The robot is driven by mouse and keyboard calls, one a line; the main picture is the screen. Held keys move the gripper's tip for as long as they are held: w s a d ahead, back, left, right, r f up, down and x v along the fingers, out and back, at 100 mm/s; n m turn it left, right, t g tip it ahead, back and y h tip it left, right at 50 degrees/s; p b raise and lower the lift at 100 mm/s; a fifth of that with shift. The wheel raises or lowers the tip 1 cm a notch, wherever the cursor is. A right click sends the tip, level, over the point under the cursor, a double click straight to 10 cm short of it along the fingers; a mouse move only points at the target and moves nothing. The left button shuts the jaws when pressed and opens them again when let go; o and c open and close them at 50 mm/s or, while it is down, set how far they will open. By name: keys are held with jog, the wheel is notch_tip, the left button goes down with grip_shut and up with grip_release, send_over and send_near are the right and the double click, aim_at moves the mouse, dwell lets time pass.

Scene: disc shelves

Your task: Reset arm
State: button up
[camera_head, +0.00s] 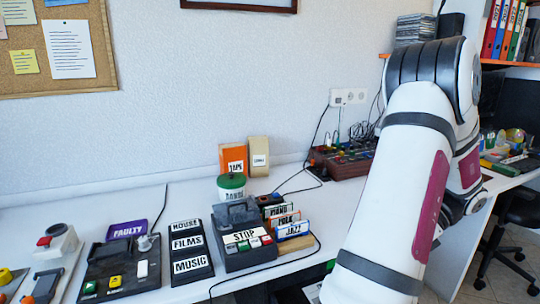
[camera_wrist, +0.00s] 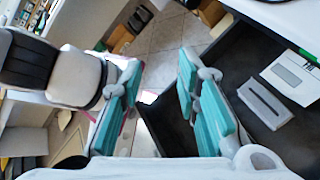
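My arm fills the right side of the head view, bent in front of the desk. My gripper is not visible in the head view. In the wrist view my gripper (camera_wrist: 158,105) shows its two teal-padded fingers apart, with nothing between them. Floor tiles and a dark surface show beyond the gap.
The white desk (camera_head: 195,195) holds a player with a STOP label (camera_head: 245,240), a FILMS rack (camera_head: 188,245), a FAULTY tray (camera_head: 127,229), a green-lidded tub (camera_head: 231,187) and a control box (camera_head: 345,162).

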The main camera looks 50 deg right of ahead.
jog(key=w+a+r+n+g+h, duration=0.1)
jog(key=w+a+r+n+g, duration=0.3)
jog(key=w+a+n, duration=0.3)
jog(key=w+a+r+n+g, duration=0.3)
jog(key=w+a+r+n, duration=0.25)
jog(key=a+n, duration=0.2)
jog(key=s+a+n+h, duration=0.3)
jog(key=a+n+h, duration=0.1)
jog(key=a+n, duration=0.55)
jog(key=s+a+n+h, duration=0.2)
jog(key=a+n+h, duration=0.2)
jog(key=a+n, duration=0.55)
notch_tip(320, 180, up, 22)
jog(key=n+t+p, duration=0.1)
jog(key=t+p, duration=0.2)
jog(key=p, duration=1.8)
jog(key=shift+s+d+r+t, duration=0.15)
jog(key=shift+d+r+t, duration=0.05)
jog(key=shift+d+t, duration=0.15)
